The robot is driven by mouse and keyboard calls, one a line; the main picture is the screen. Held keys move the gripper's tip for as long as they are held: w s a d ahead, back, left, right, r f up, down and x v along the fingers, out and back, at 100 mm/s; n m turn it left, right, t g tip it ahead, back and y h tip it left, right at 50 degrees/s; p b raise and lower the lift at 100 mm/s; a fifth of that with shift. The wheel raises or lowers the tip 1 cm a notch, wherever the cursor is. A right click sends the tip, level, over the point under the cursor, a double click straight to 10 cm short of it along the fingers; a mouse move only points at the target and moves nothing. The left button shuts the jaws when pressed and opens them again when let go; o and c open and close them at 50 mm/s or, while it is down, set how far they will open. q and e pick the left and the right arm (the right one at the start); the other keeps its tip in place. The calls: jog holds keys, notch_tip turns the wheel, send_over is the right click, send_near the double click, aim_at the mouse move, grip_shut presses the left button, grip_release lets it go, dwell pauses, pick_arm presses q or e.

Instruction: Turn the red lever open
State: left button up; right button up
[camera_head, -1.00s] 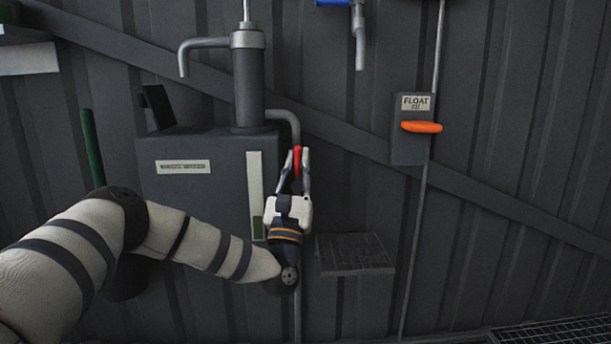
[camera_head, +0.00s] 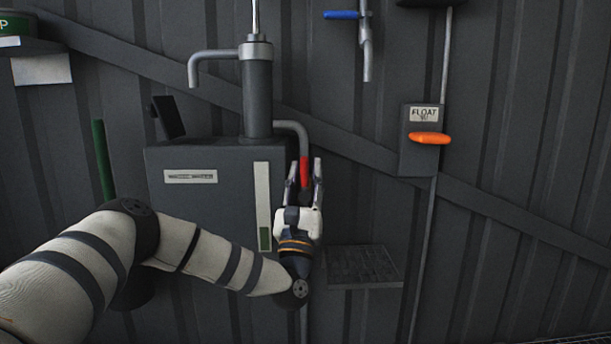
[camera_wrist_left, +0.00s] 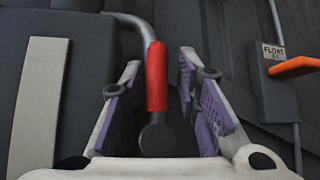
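The red lever (camera_head: 304,172) stands upright at the right side of the grey tank, on the pipe that bends down beside it. In the left wrist view the lever (camera_wrist_left: 157,76) points up from a dark round pivot. My left gripper (camera_head: 304,170) is open around the lever, one finger on each side. My right gripper is not in view.
The grey tank (camera_head: 210,215) with a hand pump (camera_head: 257,95) is left of the lever. A float box (camera_head: 418,160) with an orange handle (camera_head: 430,138) is to the right. A blue-handled tap (camera_head: 342,15) hangs above. A small grate shelf (camera_head: 362,267) is at lower right.

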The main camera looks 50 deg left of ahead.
pick_arm(q)
jog(key=shift+s+a, duration=0.1)
jog(key=shift+a, duration=0.1)
jog(key=v, duration=0.8)
jog(key=shift+d, duration=0.15)
